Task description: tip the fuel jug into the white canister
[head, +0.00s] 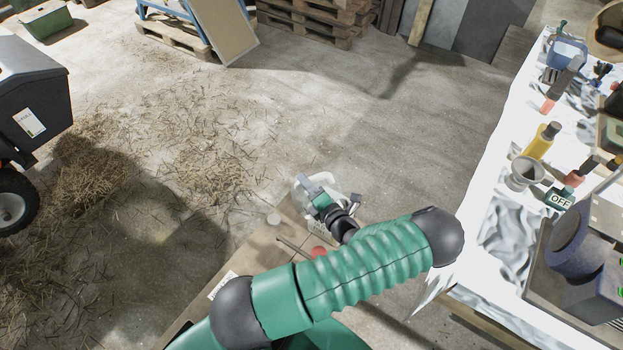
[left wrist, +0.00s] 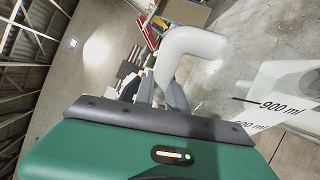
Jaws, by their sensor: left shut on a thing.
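The fuel jug, pale and translucent with a 900 ml mark, shows at the right of the left wrist view (left wrist: 292,88). Its thick white bent handle (left wrist: 190,48) lies at the fingers of my left gripper (left wrist: 160,92), which is shut on it. In the head view my left gripper (head: 319,196) is small and partly hides the white jug (head: 302,187), above the end of a brown bench. I cannot tell the white canister apart from the white shapes there. The jug's tilt and contents are unclear. My right gripper is not in view.
The brown bench (head: 238,264) bears a small grey cap (head: 273,219) and a red item (head: 318,252). A white-covered table (head: 503,222) at right holds a yellow bottle (head: 542,141), a funnel (head: 524,172) and tools. Straw-strewn floor (head: 215,140) lies open behind. Pallets (head: 315,22) stand at the back.

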